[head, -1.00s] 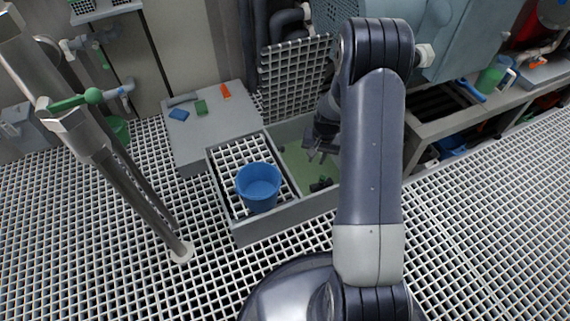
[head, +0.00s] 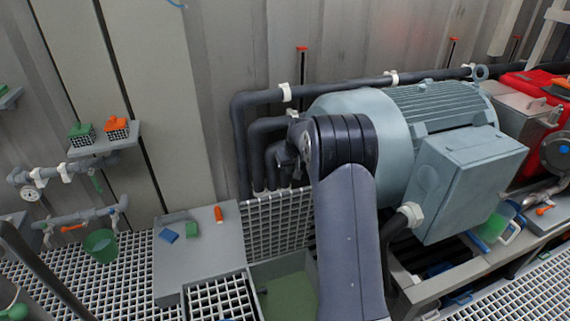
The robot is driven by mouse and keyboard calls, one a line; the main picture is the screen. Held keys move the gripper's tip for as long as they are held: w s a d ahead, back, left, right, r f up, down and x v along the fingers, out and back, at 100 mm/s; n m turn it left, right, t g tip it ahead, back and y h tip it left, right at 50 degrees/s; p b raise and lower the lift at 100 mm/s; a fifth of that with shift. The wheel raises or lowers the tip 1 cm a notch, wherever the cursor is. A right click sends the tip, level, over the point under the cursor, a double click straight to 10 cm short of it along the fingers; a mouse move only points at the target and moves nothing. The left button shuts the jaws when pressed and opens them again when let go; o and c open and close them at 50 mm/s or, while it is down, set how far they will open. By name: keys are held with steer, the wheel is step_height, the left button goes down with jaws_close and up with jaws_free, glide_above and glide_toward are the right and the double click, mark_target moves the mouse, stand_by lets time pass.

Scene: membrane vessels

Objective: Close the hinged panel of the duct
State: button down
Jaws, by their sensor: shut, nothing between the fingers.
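The duct is a grey-walled floor trench with a green bottom (head: 290,298), cut off by the lower edge of the head view. Its grid panel (head: 268,226) stands upright at the back of the opening, swung up and open. The opening in front of it shows bare green floor, partly covered by my arm. My gripper (head: 286,163) shows only as a small dark shape left of my elbow, above the panel's top edge and apart from it. It is shut and holds nothing; its fingertips are hard to make out.
A second grating (head: 222,298) lies flat left of the opening. A grey block (head: 190,268) with small blue, green and orange items stands behind it. Dark pipes (head: 240,140) rise behind the panel. A large blue-grey motor (head: 440,130) on a bench crowds the right.

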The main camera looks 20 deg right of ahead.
steer(key=b+x, duration=0.1)
steer(key=x, duration=0.4)
steer(key=w+x, duration=0.1)
steer(key=x, duration=0.4)
steer(key=shift+r+b, duration=0.1)
steer(key=shift+b, duration=0.25)
steer(key=shift+s+d+r, duration=0.1)
steer(key=shift+s, duration=1.95)
steer(key=shift+s+b, duration=0.1)
steer(key=shift+b, duration=0.35)
